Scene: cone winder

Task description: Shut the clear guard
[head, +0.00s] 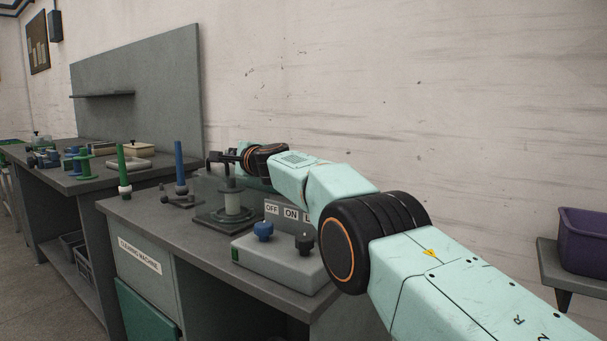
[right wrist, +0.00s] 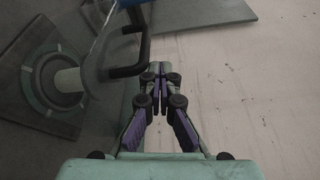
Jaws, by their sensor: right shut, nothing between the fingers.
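The clear guard (right wrist: 104,48) shows in the right wrist view as a see-through pane beside the round base and pale post of the winder (right wrist: 68,82). Its black handle (right wrist: 128,70) sticks out towards my right gripper (right wrist: 159,68). The gripper is shut and empty, with its fingertips just right of the handle; I cannot tell if they touch. In the head view my right gripper (head: 240,157) is beside the upper part of the winder (head: 232,203), and the pane is hard to make out. How far the guard stands open is unclear. My left gripper is not in view.
A control box with a blue knob (head: 263,230), a dark knob (head: 304,243) and OFF/ON labels stands at the bench front. A blue rod (head: 180,163) and a green rod (head: 121,165) stand left of the winder. A grey panel (head: 140,90) rises behind.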

